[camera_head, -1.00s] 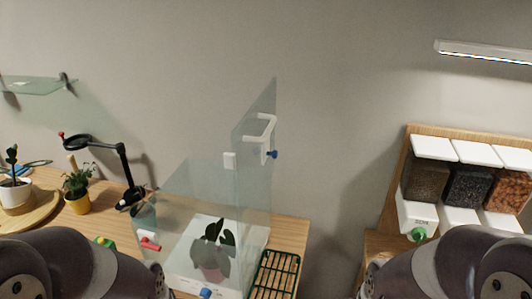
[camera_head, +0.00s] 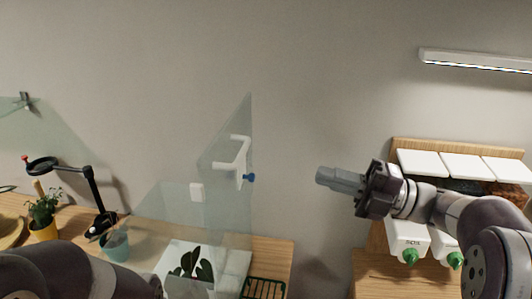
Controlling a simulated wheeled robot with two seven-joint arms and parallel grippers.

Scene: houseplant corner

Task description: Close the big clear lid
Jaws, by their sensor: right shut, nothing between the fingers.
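The big clear lid (camera_head: 239,127) stands open, upright above the clear case (camera_head: 170,205) on the wooden table. It carries a white handle (camera_head: 240,165) and a blue knob (camera_head: 249,177). A dark-leaved plant (camera_head: 190,264) shows in the case, above a white base. My right gripper (camera_head: 325,177) is shut and empty, pointing left. It is in the air to the right of the lid, at about the handle's height in the picture and apart from it. My left arm shows at the lower left, but its gripper is out of view.
A black magnifier lamp (camera_head: 92,190), a yellow pot (camera_head: 43,229) and a teal pot (camera_head: 115,245) stand to the left. A dispenser (camera_head: 408,235) with white lids stands behind my right arm.

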